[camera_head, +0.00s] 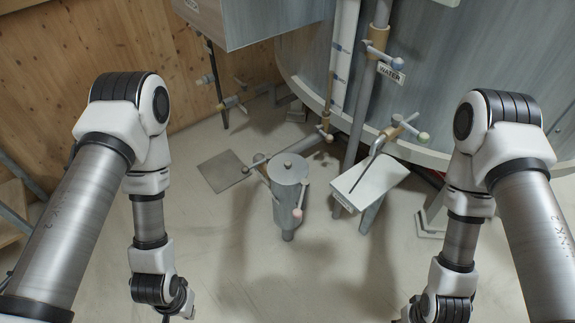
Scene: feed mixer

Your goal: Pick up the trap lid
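The trap lid (293,173) appears to be the round grey top with a small knob on the upright grey cylinder (288,205) near the middle of the view. It sits on the cylinder. My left gripper (181,315) is at the bottom edge, left of and nearer than the cylinder, and mostly cut off. My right gripper (408,314) is at the bottom edge, right of and nearer than the cylinder, also mostly cut off. Both are well apart from the lid. Whether their fingers are open or shut does not show.
A small white-topped stand (370,185) is right of the cylinder. Pipes and valves rise behind it, with a "WATER" label (391,73). A large grey tank (480,60) fills the back right. A flat grey plate (222,171) lies left. The floor in front is clear.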

